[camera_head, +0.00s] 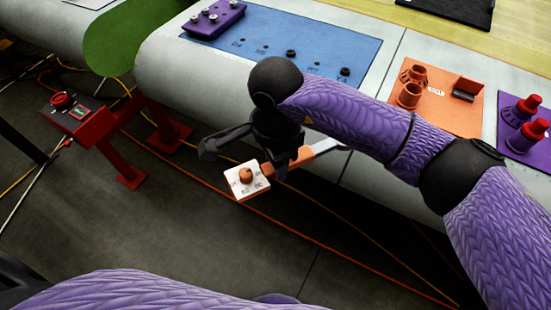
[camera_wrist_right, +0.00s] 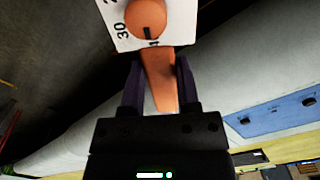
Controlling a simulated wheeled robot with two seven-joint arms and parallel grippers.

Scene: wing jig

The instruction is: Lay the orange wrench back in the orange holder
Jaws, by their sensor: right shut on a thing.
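The orange wrench (camera_head: 320,147) has an orange handle and a white square head with an orange dial (camera_head: 247,182). My right gripper (camera_head: 284,165) is shut on its handle and holds it in the air, out in front of the bench edge. In the right wrist view the handle (camera_wrist_right: 160,85) sits between the two fingers, with the numbered white head (camera_wrist_right: 122,30) beyond them, partly cut off. My left gripper is out of view.
A blue mat (camera_head: 270,50) with small dark parts and a purple block (camera_head: 214,18) lies on the grey bench. Red-topped purple parts (camera_head: 525,118) stand right of the orange board. A red control box (camera_head: 70,115) stands at left. Cables cross the floor.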

